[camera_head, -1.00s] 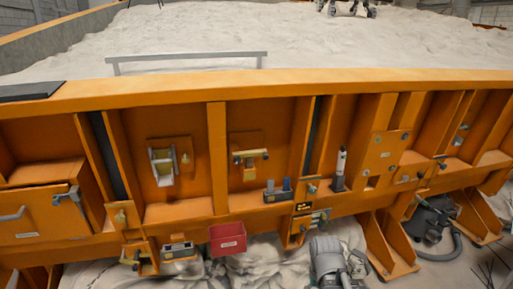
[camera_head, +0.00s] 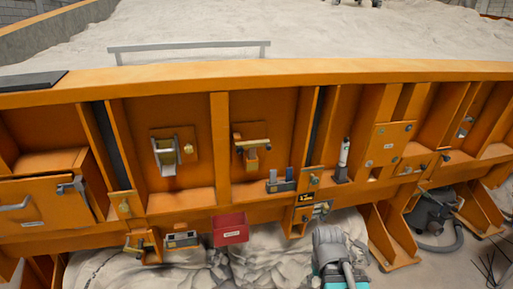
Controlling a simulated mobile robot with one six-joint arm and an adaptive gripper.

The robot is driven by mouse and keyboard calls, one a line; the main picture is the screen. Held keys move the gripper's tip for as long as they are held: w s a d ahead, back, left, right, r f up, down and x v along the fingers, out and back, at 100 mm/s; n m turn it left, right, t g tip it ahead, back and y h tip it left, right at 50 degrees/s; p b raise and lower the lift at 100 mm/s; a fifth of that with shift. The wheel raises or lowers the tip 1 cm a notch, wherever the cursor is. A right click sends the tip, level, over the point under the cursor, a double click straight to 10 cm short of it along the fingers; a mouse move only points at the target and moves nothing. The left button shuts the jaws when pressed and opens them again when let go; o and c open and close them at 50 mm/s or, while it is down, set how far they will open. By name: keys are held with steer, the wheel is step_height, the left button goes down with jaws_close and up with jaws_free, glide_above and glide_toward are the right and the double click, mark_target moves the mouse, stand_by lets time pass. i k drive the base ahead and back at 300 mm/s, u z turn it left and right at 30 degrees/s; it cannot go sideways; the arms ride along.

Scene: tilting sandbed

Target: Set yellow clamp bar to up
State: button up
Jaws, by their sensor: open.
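Two small fittings sit on the orange wall of the sandbed. The right one has a yellowish horizontal bar (camera_head: 253,144) with a dark end and a yellow block below it. The left one is a pale metal bracket (camera_head: 164,152) with a yellow part beside it. I take the right one for the yellow clamp bar, but both are small and I cannot be sure. My gripper (camera_head: 338,238), grey with a teal part below, is at the bottom right of centre. It is open and empty, below and to the right of both fittings, touching neither.
A grey holder (camera_head: 281,182) with blue and dark blocks and an upright white-and-dark tool (camera_head: 343,162) stand on the ledge. Vertical orange ribs separate the bays. A dark vacuum (camera_head: 433,218) is on the floor at right.

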mark_target(255, 143)
steer(key=k, duration=1.35)
steer(key=z, duration=0.55)
steer(key=i, duration=1.55)
steer(key=u, duration=0.55)
